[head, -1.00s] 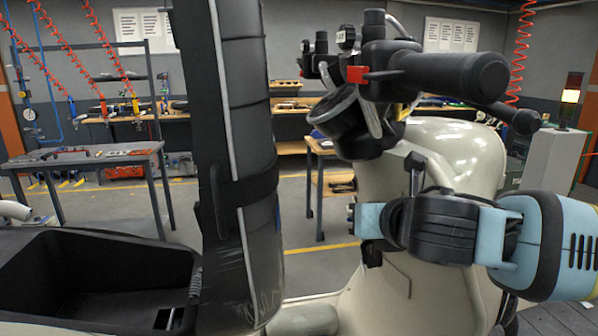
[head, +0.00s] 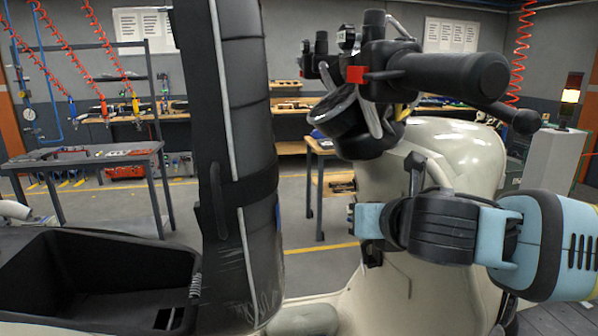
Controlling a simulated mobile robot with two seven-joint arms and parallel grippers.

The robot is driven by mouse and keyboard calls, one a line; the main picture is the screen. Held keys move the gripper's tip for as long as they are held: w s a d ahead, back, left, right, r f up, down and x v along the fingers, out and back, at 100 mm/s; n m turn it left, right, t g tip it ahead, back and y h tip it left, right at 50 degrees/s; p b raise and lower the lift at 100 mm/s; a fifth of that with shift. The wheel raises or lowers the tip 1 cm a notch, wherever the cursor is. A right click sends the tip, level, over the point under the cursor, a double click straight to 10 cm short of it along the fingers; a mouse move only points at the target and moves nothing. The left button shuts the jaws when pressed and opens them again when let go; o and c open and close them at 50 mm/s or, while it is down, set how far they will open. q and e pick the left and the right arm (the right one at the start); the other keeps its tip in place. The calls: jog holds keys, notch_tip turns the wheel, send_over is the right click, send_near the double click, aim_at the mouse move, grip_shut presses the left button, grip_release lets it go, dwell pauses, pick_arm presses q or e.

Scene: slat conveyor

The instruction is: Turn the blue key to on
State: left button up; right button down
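I cannot make out the blue key in this view. A cream scooter (head: 455,150) stands at the right, with its black handlebar grip (head: 450,75), a red switch (head: 356,74) and a round dark dash (head: 342,112) above the body. My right arm comes in from the right across the scooter's body. My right gripper (head: 362,232) points left, below the dash and apart from the handlebar. Its fingers are small and mostly hidden, so its opening is unclear. My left gripper is not visible. A small blue edge shows behind the raised seat, too little to identify.
The scooter's black seat (head: 235,150) stands raised in the left-middle and blocks much of the view. The open black storage bin (head: 95,243) lies at the lower left. A grey work table (head: 85,158) and a signal-light post (head: 571,97) stand behind.

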jog(key=shift+f, duration=0.85)
dwell(1.3)
jog(key=shift+w, duration=0.1)
jog(key=shift+r, duration=0.15)
jog(key=v, duration=0.8)
jog(key=shift+r, duration=0.5)
dwell(0.6)
